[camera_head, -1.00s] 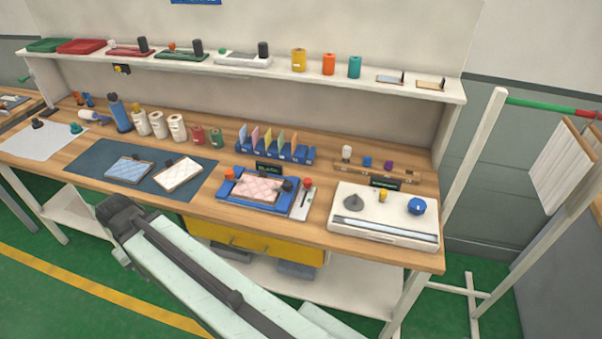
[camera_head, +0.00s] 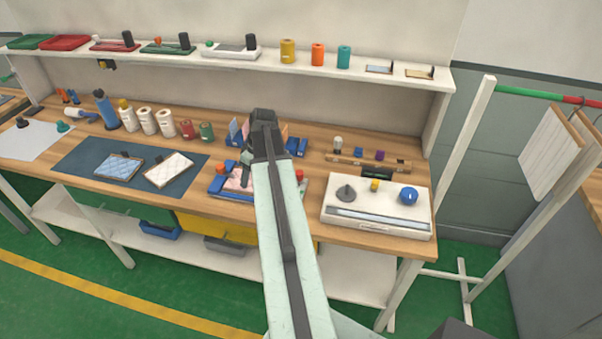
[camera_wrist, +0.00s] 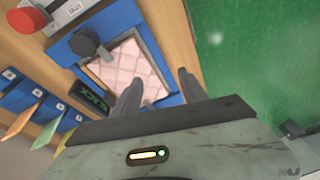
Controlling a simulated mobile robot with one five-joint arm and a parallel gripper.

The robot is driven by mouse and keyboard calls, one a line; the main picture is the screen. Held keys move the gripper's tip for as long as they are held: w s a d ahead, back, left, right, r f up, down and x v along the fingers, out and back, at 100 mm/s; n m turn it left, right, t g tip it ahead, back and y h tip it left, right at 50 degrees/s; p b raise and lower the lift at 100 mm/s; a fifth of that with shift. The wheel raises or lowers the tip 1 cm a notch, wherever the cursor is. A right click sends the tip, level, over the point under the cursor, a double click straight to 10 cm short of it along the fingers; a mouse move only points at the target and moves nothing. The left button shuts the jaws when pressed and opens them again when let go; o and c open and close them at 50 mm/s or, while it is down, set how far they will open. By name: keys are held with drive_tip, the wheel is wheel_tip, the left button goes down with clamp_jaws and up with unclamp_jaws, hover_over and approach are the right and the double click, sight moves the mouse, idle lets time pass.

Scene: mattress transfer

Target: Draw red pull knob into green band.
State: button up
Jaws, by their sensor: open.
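The red pull knob (camera_wrist: 27,20) is at the upper left of the wrist view, at one end of a pale panel (camera_wrist: 70,9) beside the blue tray (camera_wrist: 60,52). In the head view the knob (camera_head: 299,174) shows just right of my arm. My gripper (camera_wrist: 158,90) is open and empty, its fingers apart over the edge of the pink quilted pad (camera_wrist: 130,65) in the tray, away from the knob. I cannot make out a green band; my arm hides much of the panel in the head view.
A dark knob (camera_wrist: 88,44) stands on the tray between my fingers and the red knob. A BLACK sign (camera_wrist: 92,99) and a blue card rack (camera_wrist: 22,97) are close by. A white station with a blue ball (camera_head: 409,196) stands to the right.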

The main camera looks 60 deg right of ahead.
drive_tip(key=t, duration=0.2)
approach(301, 173)
drive_tip(key=shift+h, duration=0.4)
drive_tip(key=b+x, duration=0.3)
drive_tip(key=x, duration=0.1)
drive_tip(key=b+x, duration=0.3)
drive_tip(key=x, duration=0.1)
drive_tip(key=shift+a+f, duration=0.15)
drive_tip(key=shift+a, duration=0.1)
drive_tip(key=shift+w+f+b, duration=0.3)
drive_tip(key=shift+f+b, duration=0.15)
drive_tip(key=shift+b, duration=0.25)
drive_tip(key=shift+r, duration=0.1)
clamp_jaws()
